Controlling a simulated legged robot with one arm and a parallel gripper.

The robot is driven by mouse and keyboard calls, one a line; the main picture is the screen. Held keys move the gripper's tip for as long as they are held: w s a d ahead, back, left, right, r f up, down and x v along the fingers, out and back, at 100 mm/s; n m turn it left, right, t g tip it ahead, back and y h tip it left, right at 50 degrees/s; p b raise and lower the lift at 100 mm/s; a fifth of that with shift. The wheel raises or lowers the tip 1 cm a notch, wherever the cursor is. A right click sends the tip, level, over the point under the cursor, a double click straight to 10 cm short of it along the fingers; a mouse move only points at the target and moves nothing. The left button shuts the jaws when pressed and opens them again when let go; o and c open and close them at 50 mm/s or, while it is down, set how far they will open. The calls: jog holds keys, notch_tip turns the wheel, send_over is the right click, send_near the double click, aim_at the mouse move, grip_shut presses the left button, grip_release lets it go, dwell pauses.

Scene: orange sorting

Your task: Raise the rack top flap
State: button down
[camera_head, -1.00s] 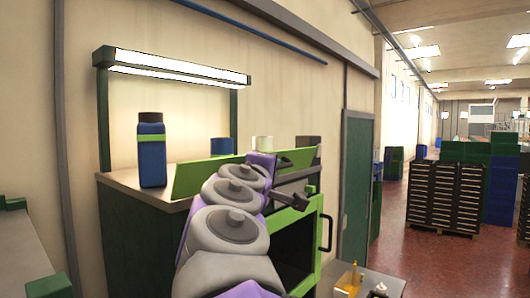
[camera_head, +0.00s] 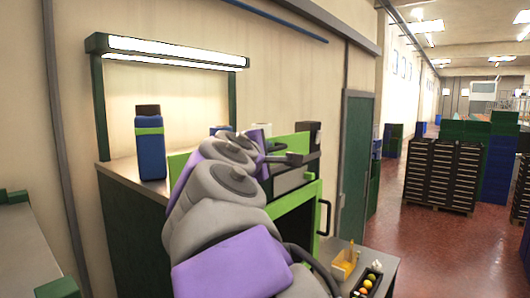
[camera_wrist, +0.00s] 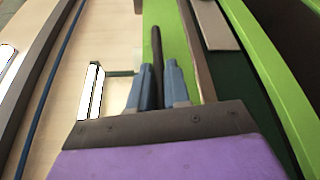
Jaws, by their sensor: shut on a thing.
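The rack (camera_head: 320,205) is a dark green cabinet with a lime-green frame and an open dark front, right of my arm in the head view. Its lime-green top flap (camera_head: 290,144) shows behind my arm. The flap also shows as a lime-green face in the wrist view (camera_wrist: 177,45). My gripper (camera_wrist: 157,66) has its two blue-grey fingers on either side of a thin dark handle (camera_wrist: 156,40) in front of that face. It is shut on this handle. In the head view my arm hides the grip and much of the flap, so its exact tilt is unclear.
A blue bottle (camera_head: 150,145) stands on the worktop to the left, under a lamp (camera_head: 170,50). A low table (camera_head: 384,265) with small orange and yellow items stands at the lower right. Crate stacks (camera_head: 440,175) stand farther back, with open red floor between.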

jog(key=c, duration=1.5)
grip_release()
jog(key=o, duration=0.3)
jog(key=shift+w+a+f, duration=0.1)
jog(key=shift+w+a, duration=0.1)
jog(key=shift+o, duration=0.2)
jog(key=shift+s, duration=0.15)
